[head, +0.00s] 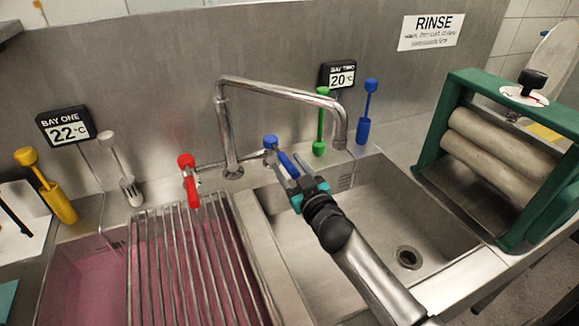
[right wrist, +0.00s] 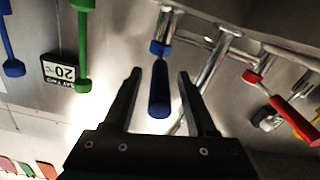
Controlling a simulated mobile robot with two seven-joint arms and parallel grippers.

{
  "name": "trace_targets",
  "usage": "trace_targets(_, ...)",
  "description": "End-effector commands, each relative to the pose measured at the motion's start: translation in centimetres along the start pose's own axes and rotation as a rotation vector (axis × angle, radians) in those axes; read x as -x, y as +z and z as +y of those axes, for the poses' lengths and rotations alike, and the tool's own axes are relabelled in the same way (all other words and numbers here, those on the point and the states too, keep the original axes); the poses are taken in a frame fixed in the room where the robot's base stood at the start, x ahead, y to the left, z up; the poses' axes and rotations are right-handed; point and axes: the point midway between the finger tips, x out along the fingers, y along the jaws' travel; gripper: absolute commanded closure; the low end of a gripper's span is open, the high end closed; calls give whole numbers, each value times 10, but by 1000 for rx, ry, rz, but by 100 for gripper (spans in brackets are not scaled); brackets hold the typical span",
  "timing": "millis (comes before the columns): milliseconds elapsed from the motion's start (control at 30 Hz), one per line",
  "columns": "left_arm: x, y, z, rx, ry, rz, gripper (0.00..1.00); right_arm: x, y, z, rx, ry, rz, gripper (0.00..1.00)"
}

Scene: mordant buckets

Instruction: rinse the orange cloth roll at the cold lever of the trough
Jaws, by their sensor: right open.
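The blue cold lever (head: 285,160) hangs at the tap body behind the trough (head: 375,200). My right gripper (head: 292,170) is open at the lever's lower end. In the right wrist view, the blue lever (right wrist: 159,92) shows between the two spread fingers (right wrist: 160,76), with gaps on both sides. The red lever (head: 190,182) is at the left end of the tap, and its spout (head: 340,128) arches over the right basin. I see no orange cloth roll in either view. My left gripper is not in view.
A metal rack (head: 165,255) lies over the pink-filled left basin (head: 95,275). The right basin looks empty, with a drain (head: 408,257). Green (head: 320,120) and blue (head: 367,110) brushes stand behind it. A green-framed roller wringer (head: 450,130) stands at right.

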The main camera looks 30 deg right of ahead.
Motion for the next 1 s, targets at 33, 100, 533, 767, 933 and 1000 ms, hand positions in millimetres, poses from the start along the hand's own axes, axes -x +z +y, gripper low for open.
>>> trace_targets(33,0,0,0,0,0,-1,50,0,0,0,0,0,0,43)
trace_targets(100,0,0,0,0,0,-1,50,0,0,0,0,0,0,48)
trace_targets(533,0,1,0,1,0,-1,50,0,0,0,0,0,0,96)
trace_targets(767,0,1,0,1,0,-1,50,0,0,0,-1,0,0,100)
trace_targets(933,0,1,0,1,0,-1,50,0,0,0,-1,0,0,100)
trace_targets(1000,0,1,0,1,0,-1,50,0,0,0,-1,0,0,100)
